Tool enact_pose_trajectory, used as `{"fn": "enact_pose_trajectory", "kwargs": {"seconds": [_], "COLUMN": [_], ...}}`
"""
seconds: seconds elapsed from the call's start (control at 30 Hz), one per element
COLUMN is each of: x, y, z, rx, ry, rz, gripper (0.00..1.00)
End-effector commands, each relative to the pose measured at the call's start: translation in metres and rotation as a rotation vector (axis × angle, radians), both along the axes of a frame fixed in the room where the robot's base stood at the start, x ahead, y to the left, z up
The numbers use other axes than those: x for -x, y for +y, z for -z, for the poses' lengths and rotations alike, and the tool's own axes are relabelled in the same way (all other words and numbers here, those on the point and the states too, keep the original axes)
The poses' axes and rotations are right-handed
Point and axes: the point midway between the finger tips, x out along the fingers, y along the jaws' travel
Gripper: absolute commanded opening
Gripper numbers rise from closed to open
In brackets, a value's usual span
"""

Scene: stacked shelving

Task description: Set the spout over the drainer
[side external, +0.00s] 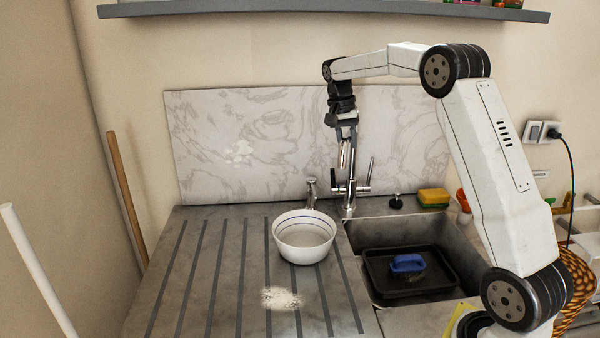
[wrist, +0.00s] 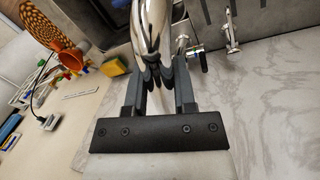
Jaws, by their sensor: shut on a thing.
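The chrome spout (side external: 343,158) belongs to the tap (side external: 349,197) behind the line between the drainer and the sink. Its end hangs near that line, beside the drainer's right edge; its exact heading is hard to tell. My gripper (side external: 346,133) reaches down from above and is shut on the spout. In the wrist view, the shiny spout (wrist: 150,25) passes between the fingers of my gripper (wrist: 157,78). The drainer (side external: 212,270) is the grey worktop with dark stripes left of the sink (side external: 447,235).
A white bowl (side external: 304,240) stands on the drainer near the sink. A pale powdery patch (side external: 281,298) lies in front of it. A black tray (side external: 385,287) with a blue-handled brush (side external: 407,263) lies in the sink. A yellow sponge (side external: 433,197) sits behind it. The drainer's left side is clear.

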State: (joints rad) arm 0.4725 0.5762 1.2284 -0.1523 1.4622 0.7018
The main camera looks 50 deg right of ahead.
Motion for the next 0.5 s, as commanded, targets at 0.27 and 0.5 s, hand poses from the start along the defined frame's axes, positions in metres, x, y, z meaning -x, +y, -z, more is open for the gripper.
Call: {"fn": "enact_pose_trajectory", "kwargs": {"seconds": [0.27,0.5], "x": [-0.029,-0.046], "y": [0.008,0.011], "z": [-0.001,-0.001], "rx": [0.003,0.003], "ry": [-0.004,-0.005], "rz": [0.177,0.293], "gripper": [0.00,0.00]}}
